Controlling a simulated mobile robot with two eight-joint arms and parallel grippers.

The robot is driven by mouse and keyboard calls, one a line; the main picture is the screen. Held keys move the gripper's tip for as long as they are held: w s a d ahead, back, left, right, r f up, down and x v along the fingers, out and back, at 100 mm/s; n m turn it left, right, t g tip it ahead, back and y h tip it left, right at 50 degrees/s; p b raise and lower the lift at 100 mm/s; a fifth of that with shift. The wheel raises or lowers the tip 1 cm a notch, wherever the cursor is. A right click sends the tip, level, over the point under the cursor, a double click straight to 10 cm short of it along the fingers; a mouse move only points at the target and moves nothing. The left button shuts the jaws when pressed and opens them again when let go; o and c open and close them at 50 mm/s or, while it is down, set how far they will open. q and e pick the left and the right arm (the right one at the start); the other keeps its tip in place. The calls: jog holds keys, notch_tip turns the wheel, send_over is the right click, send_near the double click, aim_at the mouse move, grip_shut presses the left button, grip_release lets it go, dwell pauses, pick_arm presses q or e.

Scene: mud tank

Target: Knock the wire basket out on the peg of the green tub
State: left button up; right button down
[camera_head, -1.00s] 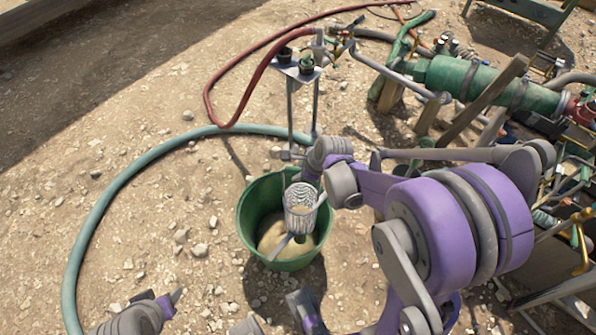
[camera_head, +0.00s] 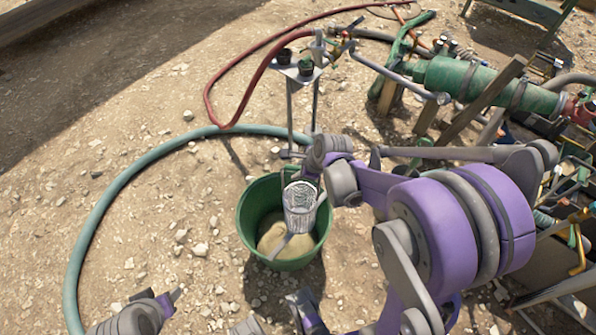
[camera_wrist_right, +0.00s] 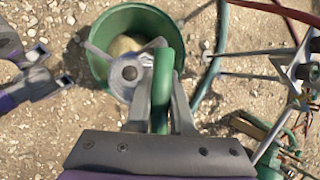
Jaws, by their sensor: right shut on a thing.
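The wire basket (camera_head: 299,208), a pale mesh cup, is held over the green tub (camera_head: 247,225) in the head view. Whether the basket touches the peg is hidden. My left gripper (camera_head: 162,297) is open and empty, low and left of the tub.
Sand-coloured mud (camera_head: 280,240) lies in the tub. A small metal stand (camera_head: 298,72) with dark cups is just behind it. A teal hose (camera_head: 100,210) curves on the left and a red hose (camera_head: 235,100) behind. Green pipework (camera_head: 490,85) crowds the right.

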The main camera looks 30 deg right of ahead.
jog(key=shift+r+p, duration=2.7)
jog(key=shift+r, duration=1.2)
jog(key=shift+f, duration=0.1)
